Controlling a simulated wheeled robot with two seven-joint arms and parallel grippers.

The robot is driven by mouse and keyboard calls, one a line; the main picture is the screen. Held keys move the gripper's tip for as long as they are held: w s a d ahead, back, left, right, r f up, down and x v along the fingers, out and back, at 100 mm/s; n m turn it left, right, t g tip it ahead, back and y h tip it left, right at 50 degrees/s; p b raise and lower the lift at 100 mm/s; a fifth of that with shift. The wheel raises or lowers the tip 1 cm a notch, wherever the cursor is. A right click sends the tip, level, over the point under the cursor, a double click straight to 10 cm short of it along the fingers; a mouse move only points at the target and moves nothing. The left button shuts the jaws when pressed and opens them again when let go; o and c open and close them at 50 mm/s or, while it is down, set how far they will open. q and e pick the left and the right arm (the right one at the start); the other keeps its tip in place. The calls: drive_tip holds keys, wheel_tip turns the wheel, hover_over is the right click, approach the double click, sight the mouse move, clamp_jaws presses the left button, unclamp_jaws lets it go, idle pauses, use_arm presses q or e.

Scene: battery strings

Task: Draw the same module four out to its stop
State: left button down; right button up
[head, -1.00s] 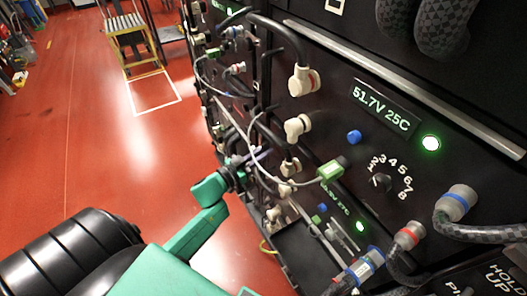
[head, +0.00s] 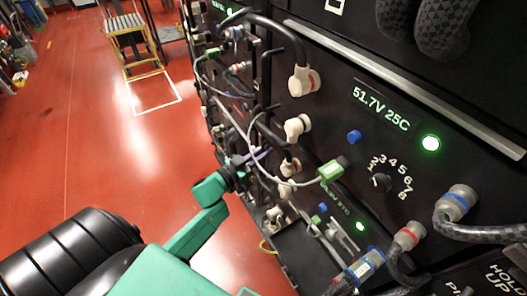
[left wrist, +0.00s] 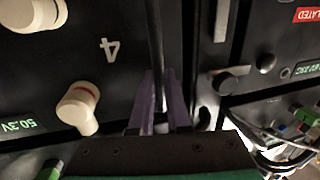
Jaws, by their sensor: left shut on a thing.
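In the left wrist view, module four's dark front (left wrist: 128,30) bears an upside-down white 4 and a green 50.3V display (left wrist: 20,126). A thin black upright handle bar (left wrist: 155,40) runs along its right side. My left gripper (left wrist: 164,78) has its purple fingers on either side of this bar and is shut on it. In the head view the left gripper (head: 260,156) reaches the rack front from the left, and cables and connectors partly hide module four there. How far the module stands out is hard to tell. My right gripper is out of view.
Cream connectors (head: 298,126) and a black cable (head: 277,32) stand out close to the gripper. A pale cable with a green plug (head: 332,170) crosses in front. A lit 51.7V display (head: 381,107) is at right.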

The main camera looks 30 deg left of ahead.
use_arm(q)
drive_tip(key=shift+s+a, duration=0.1)
drive_tip(key=a+p+v, duration=0.1)
drive_tip(key=p+v, duration=0.1)
drive_tip(key=v, duration=0.6)
drive_tip(key=w+a+p+v, duration=0.1)
drive_tip(key=a+p+v, duration=0.1)
drive_tip(key=v, duration=0.6)
drive_tip(key=shift+s+a+r+p, duration=0.2)
drive_tip(key=shift+s+r+p, duration=0.1)
drive_tip(key=shift+p, duration=0.45)
drive_tip(key=shift+w, duration=0.2)
drive_tip(key=c, duration=0.9)
unclamp_jaws()
drive_tip(key=shift+w+d+f, duration=0.1)
drive_tip(key=shift+w, duration=0.1)
drive_tip(key=b+v, duration=0.2)
drive_tip(key=v, duration=1.2)
drive_tip(key=shift+s+a+f+b, duration=0.15)
drive_tip(key=shift+a+f+b, duration=0.05)
drive_tip(key=shift+b, duration=0.1)
